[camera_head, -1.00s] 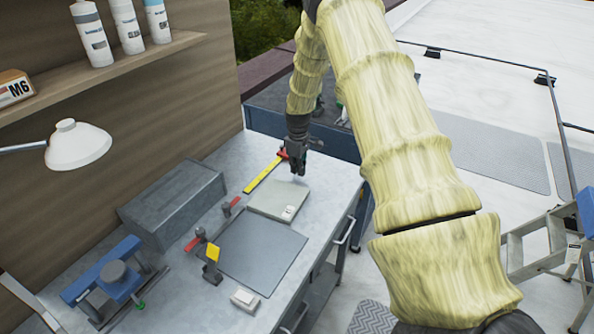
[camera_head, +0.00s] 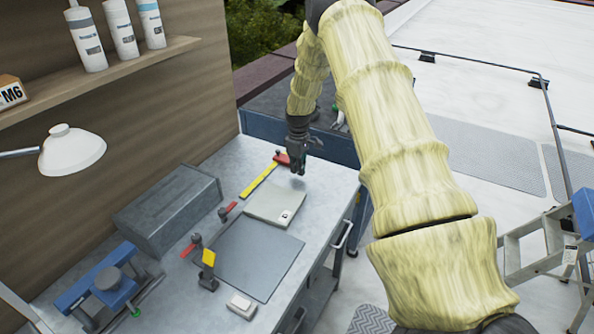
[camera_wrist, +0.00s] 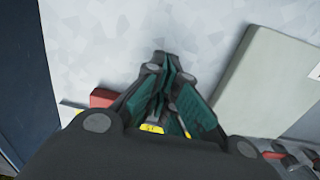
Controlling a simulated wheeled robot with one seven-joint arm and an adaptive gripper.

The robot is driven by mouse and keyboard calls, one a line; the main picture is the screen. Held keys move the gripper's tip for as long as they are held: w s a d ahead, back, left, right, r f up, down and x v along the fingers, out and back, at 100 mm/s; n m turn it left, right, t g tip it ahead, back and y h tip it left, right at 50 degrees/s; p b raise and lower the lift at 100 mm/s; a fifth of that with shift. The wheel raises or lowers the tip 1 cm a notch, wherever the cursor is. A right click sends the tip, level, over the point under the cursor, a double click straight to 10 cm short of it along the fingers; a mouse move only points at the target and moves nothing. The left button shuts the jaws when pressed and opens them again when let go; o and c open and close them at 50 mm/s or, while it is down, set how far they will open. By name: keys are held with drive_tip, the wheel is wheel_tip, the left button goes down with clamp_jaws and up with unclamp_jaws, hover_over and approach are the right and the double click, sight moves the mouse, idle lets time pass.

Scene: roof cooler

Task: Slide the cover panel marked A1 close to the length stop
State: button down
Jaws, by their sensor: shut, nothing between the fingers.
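The cover panel (camera_head: 272,202) is a flat, pale grey-green slab lying on the metal bench top. It has a small white label near its near right corner; the marking is too small to read. In the wrist view the panel (camera_wrist: 262,88) lies at the right. My gripper (camera_head: 298,170) is just beyond the panel's far edge in the head view, low over the bench. Its fingers are together and empty in the wrist view (camera_wrist: 165,80), apart from the panel. A yellow strip (camera_head: 258,182) with a red end piece lies left of the panel. I cannot tell which fitting is the length stop.
A dark grey mat (camera_head: 255,262) lies on the near side of the panel. A post with a yellow plate (camera_head: 208,257), red-handled parts (camera_head: 227,211) and a small white block (camera_head: 241,305) stand around it. A grey box (camera_head: 168,208) and blue vise (camera_head: 110,280) occupy the left.

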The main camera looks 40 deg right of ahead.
drive_tip(key=shift+w+d, duration=0.3)
drive_tip(key=shift+d, duration=0.35)
drive_tip(key=shift+w+d, duration=0.3)
drive_tip(key=shift+d, duration=0.35)
drive_tip(key=shift+w+d+b, duration=0.1)
drive_tip(key=shift+d+b, duration=0.1)
drive_tip(key=shift+b, duration=0.1)
drive_tip(key=shift+w+d+b, duration=0.2)
drive_tip(key=shift+w+d, duration=0.15)
drive_tip(key=shift+d, duration=0.4)
drive_tip(key=shift+w+d+b, duration=0.2)
drive_tip(key=shift+w+d, duration=0.1)
drive_tip(key=shift+d, duration=0.45)
drive_tip(key=shift+d, duration=0.1)
drive_tip(key=shift+w+d, duration=0.1)
drive_tip(key=shift+d, duration=0.05)
drive_tip(key=shift+w+d+b, duration=0.25)
drive_tip(key=shift+w+d, duration=0.05)
drive_tip(key=shift+d, duration=0.3)
drive_tip(key=shift+w+d+b, duration=0.2)
drive_tip(key=shift+w+d, duration=0.05)
drive_tip(key=shift+d, duration=0.3)
drive_tip(key=shift+d, duration=0.1)
drive_tip(key=w+d+b, duration=0.3)
drive_tip(key=d+b, duration=0.1)
drive_tip(key=d, duration=0.3)
drive_tip(key=shift+w+d, duration=0.25)
drive_tip(key=shift+d, duration=0.1)
idle(1.0)
